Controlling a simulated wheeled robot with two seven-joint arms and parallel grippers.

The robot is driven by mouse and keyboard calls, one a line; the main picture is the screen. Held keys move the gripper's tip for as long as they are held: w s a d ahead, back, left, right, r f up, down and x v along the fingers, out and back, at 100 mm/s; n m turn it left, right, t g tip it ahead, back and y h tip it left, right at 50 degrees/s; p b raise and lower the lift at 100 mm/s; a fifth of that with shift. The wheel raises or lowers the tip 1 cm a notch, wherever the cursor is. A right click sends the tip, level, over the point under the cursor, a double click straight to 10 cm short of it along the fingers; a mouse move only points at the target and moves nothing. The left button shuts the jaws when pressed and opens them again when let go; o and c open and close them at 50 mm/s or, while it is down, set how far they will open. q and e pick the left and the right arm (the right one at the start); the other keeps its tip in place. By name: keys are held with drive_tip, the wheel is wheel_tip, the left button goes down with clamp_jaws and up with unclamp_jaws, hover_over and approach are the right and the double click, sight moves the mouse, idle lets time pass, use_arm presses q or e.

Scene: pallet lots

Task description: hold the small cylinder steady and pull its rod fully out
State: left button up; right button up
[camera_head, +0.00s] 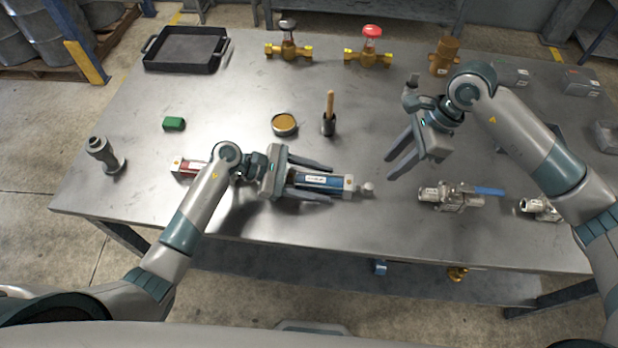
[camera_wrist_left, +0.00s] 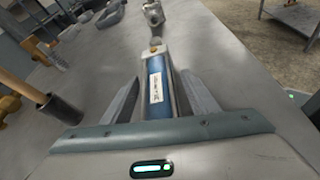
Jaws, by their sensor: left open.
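A blue cylinder (camera_head: 322,182) with silver end caps and a white label lies on the metal table, with a short rod end (camera_head: 366,188) at its right. My left gripper (camera_head: 331,183) is open, with one finger on each side of the blue body; contact cannot be told. In the left wrist view the blue cylinder (camera_wrist_left: 155,85) lies between the open fingers, its rod end pointing away. A red cylinder (camera_head: 185,167) lies further left, partly hidden by my left arm. My right gripper (camera_head: 389,168) is open and empty, to the upper right of the blue cylinder.
A ball valve with a blue handle (camera_head: 452,195) lies to the right of the cylinder. Behind stand a dark cup with a brush (camera_head: 328,124), a round tin (camera_head: 285,124) and brass valves (camera_head: 288,50).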

use_arm(q)
drive_tip(key=shift+d, duration=0.1)
clamp_jaws()
use_arm(e)
clamp_jaws()
drive_tip(key=m+g+h, duration=0.3)
drive_tip(key=m+g, duration=0.2)
drive_tip(key=m, duration=0.4)
approach(351, 182)
drive_tip(key=s+f, duration=0.3)
drive_tip(key=f, duration=0.1)
drive_tip(key=shift+d, duration=0.35)
drive_tip(key=shift+w+a+f+m, duration=0.1)
drive_tip(key=shift+w+a+m, duration=0.15)
drive_tip(key=shift+m, duration=0.45)
drive_tip(key=m, duration=0.1)
drive_tip(key=w+a+m+h, duration=0.1)
drive_tip(key=m, duration=0.1)
drive_tip(key=shift+g, duration=0.4)
drive_tip(key=w+r+m+h, duration=0.2)
drive_tip(key=w+r+m, duration=0.3)
drive_tip(key=m, duration=0.5)
drive_tip(key=shift+w+a+r+g+h, duration=0.2)
drive_tip(key=shift+w+a+g+h, duration=0.1)
drive_tip(key=shift+h, duration=0.1)
